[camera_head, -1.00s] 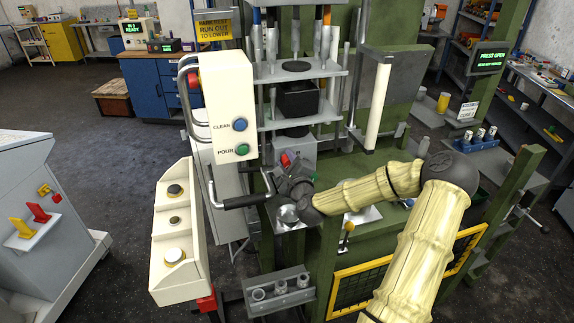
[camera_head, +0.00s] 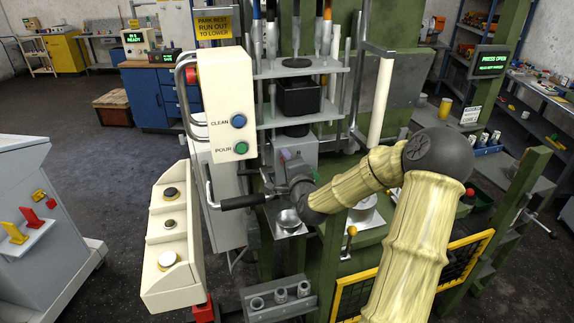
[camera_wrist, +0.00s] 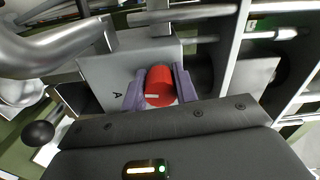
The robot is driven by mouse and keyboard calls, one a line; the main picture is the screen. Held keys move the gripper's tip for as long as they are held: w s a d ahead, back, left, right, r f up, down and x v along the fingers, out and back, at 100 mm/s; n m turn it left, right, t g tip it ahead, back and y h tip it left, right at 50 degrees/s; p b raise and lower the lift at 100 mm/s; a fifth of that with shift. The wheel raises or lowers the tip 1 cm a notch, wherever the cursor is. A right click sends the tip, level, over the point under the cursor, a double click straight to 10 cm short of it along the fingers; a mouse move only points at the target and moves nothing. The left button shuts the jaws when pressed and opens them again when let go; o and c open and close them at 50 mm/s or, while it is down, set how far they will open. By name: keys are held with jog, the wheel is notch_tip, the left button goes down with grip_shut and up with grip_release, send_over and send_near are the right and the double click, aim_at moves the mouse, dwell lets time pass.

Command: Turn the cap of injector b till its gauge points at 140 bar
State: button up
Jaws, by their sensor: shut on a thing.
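My gripper (camera_head: 286,162) is at the front of a grey block (camera_head: 300,150), below the shelves of the green press frame. In the wrist view my gripper (camera_wrist: 159,86) has its two purple-grey fingers on either side of a red cylindrical cap (camera_wrist: 160,88) and is shut on it. The cap has a short white mark near its lower edge. It sits at the face of the grey block (camera_wrist: 118,75), which bears a dark letter "A" left of the cap. I see no label b and cannot make out a gauge dial. The cap is hidden in the head view.
A dark-handled lever (camera_head: 240,202) lies close left of my gripper. A white panel with CLEAN and POUR buttons (camera_head: 228,105) hangs above left. A metal cup (camera_head: 289,220) is just below. A grey rack (camera_head: 280,303) holds small cylinders. A bent metal pipe (camera_wrist: 50,52) passes close in the wrist view.

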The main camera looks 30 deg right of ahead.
jog(key=shift+f, duration=0.1)
dwell(0.3)
jog(key=o, duration=1)
jog(key=shift+s, duration=0.1)
jog(key=shift+s+a+b, duration=0.45)
jog(key=shift+s+b, duration=1.75)
jog(key=shift+s, duration=0.65)
jog(key=shift+s+a+b, duration=0.5)
jog(key=shift+s+b, duration=1.7)
jog(key=shift+s, duration=0.6)
jog(key=shift+s+a+b, duration=0.45)
jog(key=shift+s+b, duration=1.75)
jog(key=shift+s, duration=0.65)
